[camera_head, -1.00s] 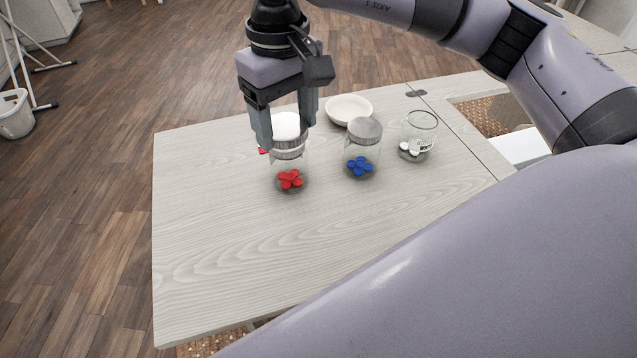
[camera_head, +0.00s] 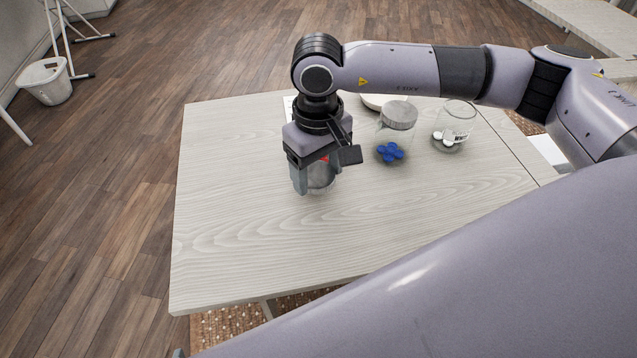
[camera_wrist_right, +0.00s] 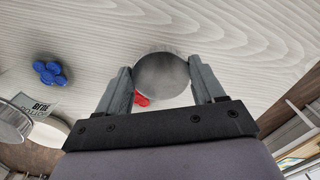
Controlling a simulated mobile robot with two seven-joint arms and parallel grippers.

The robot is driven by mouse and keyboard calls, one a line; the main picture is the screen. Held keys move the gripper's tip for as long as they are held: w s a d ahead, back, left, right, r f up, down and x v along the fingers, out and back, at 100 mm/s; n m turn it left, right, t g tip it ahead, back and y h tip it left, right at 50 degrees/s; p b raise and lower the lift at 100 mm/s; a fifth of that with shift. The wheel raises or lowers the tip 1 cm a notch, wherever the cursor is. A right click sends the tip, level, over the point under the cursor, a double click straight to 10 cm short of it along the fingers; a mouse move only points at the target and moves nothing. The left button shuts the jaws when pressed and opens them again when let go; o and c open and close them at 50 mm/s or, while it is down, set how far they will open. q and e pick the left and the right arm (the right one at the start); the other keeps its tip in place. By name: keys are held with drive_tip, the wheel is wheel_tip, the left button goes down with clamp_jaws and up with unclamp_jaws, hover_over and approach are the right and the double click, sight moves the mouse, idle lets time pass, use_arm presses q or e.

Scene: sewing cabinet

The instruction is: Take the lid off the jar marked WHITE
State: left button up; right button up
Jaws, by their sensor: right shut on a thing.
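The jar marked WHITE (camera_head: 455,122) is clear glass, upright at the table's right rear, with white pieces inside; its top looks open, with no lid on it. My right gripper (camera_head: 316,188) is well to its left, pointing down, its fingers around the top of a jar with red pieces (camera_head: 322,182). The right wrist view shows a round grey metal lid (camera_wrist_right: 162,76) between the fingertips, with red pieces partly visible beside it. Whether this lid sits fully on the red jar is hard to tell. My left gripper is out of view.
A lidded jar with blue pieces (camera_head: 392,150) stands between my right gripper and the WHITE jar. A pale dish (camera_head: 376,102) is behind, partly hidden by my arm. The table's front and left (camera_head: 240,240) are clear.

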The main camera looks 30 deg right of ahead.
sight(318, 176)
wheel_tip(318, 176, down, 4)
drive_tip(key=shift+f, duration=0.2)
drive_tip(key=shift+f, duration=0.1)
drive_tip(key=o, duration=1.2)
drive_tip(key=shift+c, duration=0.2)
